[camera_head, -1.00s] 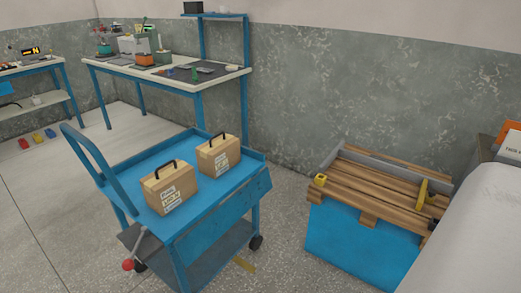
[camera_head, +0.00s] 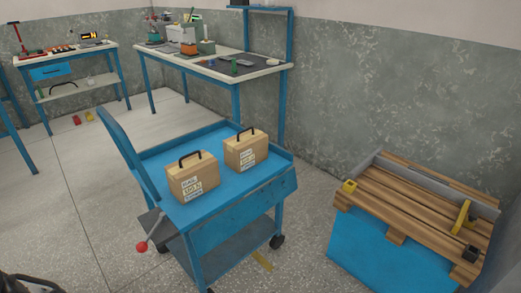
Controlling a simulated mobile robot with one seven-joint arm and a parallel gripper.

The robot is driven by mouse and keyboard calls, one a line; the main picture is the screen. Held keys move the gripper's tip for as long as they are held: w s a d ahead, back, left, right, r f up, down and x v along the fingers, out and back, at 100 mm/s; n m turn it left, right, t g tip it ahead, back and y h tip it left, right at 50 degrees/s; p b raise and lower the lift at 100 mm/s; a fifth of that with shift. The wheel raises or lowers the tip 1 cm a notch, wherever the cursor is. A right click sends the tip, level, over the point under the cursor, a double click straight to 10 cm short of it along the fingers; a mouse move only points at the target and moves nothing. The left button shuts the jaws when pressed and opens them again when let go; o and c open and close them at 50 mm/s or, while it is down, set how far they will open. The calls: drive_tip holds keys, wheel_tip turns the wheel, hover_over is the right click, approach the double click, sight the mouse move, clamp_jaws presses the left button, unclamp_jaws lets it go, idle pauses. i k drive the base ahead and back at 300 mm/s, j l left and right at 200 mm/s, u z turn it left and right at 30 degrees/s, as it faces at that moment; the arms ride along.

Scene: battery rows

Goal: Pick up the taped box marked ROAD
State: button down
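Two tan boxes with black handles stand upright on the top of a blue cart. The nearer left box (camera_head: 193,177) carries a white and yellowish label with small print. The farther right box (camera_head: 246,150) carries a similar label. The print is too small to tell which one is marked ROAD. The boxes stand apart, with a narrow gap between them. My gripper does not show in this view.
The blue cart (camera_head: 228,205) has a raised handle (camera_head: 121,148) at left and a red-knobbed lever (camera_head: 142,246). A blue crate with a slatted wooden top (camera_head: 420,205) stands at right. Workbenches (camera_head: 220,62) line the back.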

sight(243, 151)
drive_tip(key=z, duration=0.25)
drive_tip(key=i+j+z, duration=0.2)
drive_tip(key=z, duration=0.25)
drive_tip(key=i+j+z, duration=0.15)
drive_tip(key=j+z, duration=0.3)
drive_tip(key=i+j, duration=0.15)
drive_tip(key=j, duration=0.2)
drive_tip(key=i+j+z, duration=0.15)
drive_tip(key=j, duration=0.5)
drive_tip(key=i+j+z, duration=0.1)
drive_tip(key=j, duration=0.3)
drive_tip(key=i, duration=0.1)
